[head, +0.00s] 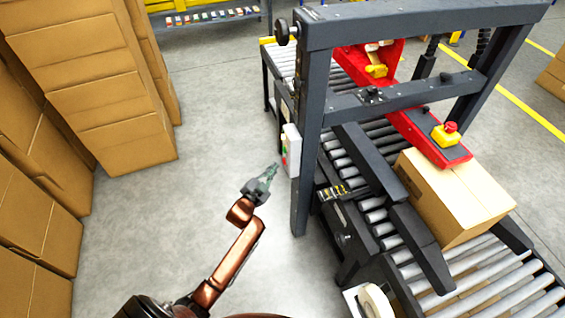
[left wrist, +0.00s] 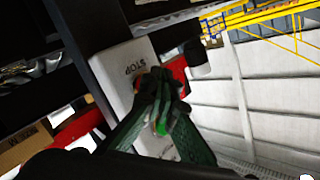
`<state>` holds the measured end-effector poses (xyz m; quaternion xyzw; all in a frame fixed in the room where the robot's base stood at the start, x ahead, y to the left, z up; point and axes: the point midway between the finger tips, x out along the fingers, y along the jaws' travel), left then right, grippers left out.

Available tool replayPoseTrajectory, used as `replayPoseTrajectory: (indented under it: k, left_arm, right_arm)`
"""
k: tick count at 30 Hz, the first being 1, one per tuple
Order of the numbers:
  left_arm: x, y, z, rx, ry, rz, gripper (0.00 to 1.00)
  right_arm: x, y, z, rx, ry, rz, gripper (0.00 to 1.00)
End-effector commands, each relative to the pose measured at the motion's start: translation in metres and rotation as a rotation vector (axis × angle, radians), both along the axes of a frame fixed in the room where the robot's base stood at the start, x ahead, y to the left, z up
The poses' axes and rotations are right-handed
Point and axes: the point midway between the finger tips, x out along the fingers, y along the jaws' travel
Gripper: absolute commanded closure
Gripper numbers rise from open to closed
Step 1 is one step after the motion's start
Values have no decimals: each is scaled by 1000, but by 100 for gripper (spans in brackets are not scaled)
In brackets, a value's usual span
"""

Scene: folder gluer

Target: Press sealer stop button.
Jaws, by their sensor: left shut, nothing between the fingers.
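The sealer's white control box (head: 291,150) is on the near left post of the dark frame. Its red stop button (head: 285,161) shows small at the box's left edge. My right gripper is out of view.
The sealer's frame (head: 310,130) stands over a roller conveyor holding a cardboard box (head: 455,195). A red button on a yellow housing (head: 446,134) sits on the red upper arm. Stacked cartons (head: 95,90) stand at the left. The grey floor (head: 215,110) between is clear.

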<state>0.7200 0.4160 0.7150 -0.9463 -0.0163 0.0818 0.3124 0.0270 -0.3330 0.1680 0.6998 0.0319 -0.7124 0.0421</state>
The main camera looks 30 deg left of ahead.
Motion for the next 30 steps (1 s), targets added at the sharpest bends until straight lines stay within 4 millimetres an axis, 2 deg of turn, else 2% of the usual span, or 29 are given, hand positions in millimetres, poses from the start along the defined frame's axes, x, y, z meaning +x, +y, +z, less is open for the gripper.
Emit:
replayPoseTrajectory:
  k: [6, 15, 30]
  left_arm:
    - [-17, 14, 3, 1, -1, 1, 100]
    - [-34, 29, 2, 1, 0, 0, 100]
    - [-35, 30, 0, 0, 0, 0, 100]
  right_arm:
    - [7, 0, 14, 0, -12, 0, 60]
    - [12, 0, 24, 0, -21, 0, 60]
    - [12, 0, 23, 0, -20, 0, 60]
